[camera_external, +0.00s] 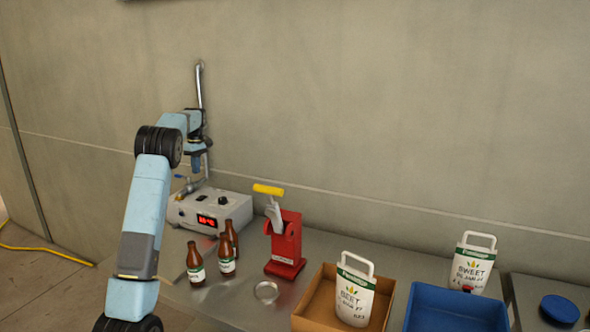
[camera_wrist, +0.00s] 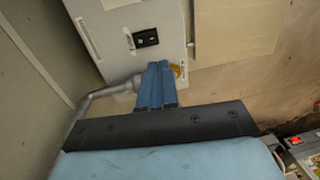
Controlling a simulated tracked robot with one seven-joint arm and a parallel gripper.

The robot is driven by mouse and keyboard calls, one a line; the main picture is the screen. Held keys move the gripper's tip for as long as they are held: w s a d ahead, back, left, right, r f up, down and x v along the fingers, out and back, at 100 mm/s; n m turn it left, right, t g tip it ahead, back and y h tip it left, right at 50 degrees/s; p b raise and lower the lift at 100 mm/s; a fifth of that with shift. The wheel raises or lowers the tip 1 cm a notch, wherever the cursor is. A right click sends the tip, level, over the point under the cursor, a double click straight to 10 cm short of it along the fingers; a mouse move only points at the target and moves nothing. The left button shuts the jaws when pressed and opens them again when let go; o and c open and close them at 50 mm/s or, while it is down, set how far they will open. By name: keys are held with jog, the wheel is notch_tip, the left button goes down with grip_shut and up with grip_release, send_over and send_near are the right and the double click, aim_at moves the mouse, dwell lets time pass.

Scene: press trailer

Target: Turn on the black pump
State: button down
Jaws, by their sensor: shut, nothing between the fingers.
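A pale grey box unit (camera_external: 232,214) with a lit red display (camera_external: 207,221) stands at the back left of the bench. A small black switch (camera_wrist: 145,38) shows on a pale box face in the wrist view. I see no separate black pump; I cannot tell if this unit is it. My gripper (camera_external: 197,168) is above the left part of the unit, pointing down. In the wrist view, the blue fingers of my gripper (camera_wrist: 159,66) are together and empty, below the switch in the picture and apart from it. They hide part of the box edge.
A bent metal pipe (camera_wrist: 98,96) runs close to the left of my fingers. Several brown bottles (camera_external: 195,262) and a red press (camera_external: 288,245) with a yellow handle stand in front of and right of the unit. A cardboard box (camera_external: 312,300) and a blue bin (camera_external: 458,312) are further right.

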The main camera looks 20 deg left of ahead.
jog(key=shift+s+r, duration=0.1)
jog(key=shift+r, duration=1.05)
jog(key=s+d+r+m+t, duration=0.2)
jog(key=s+d+r+m, duration=0.25)
jog(key=s+d, duration=0.45)
jog(key=s+d+r+m+t, duration=0.1)
jog(key=s+d+r+m, duration=0.35)
jog(key=s+d, duration=0.5)
jog(key=s+d+f+m+t, duration=0.1)
jog(key=s+d+f+m, duration=0.2)
jog(key=s, duration=0.5)
jog(key=s+d+f+m+t, duration=0.1)
jog(key=s+d+f+m, duration=0.2)
jog(key=s+d, duration=0.2)
jog(key=s+d+f+m+t, duration=0.2)
jog(key=s+d+f+m, duration=0.1)
jog(key=s, duration=0.9)
jog(key=shift+d+f, duration=0.2)
jog(key=shift+d, duration=0.5)
jog(key=shift+s, duration=0.1)
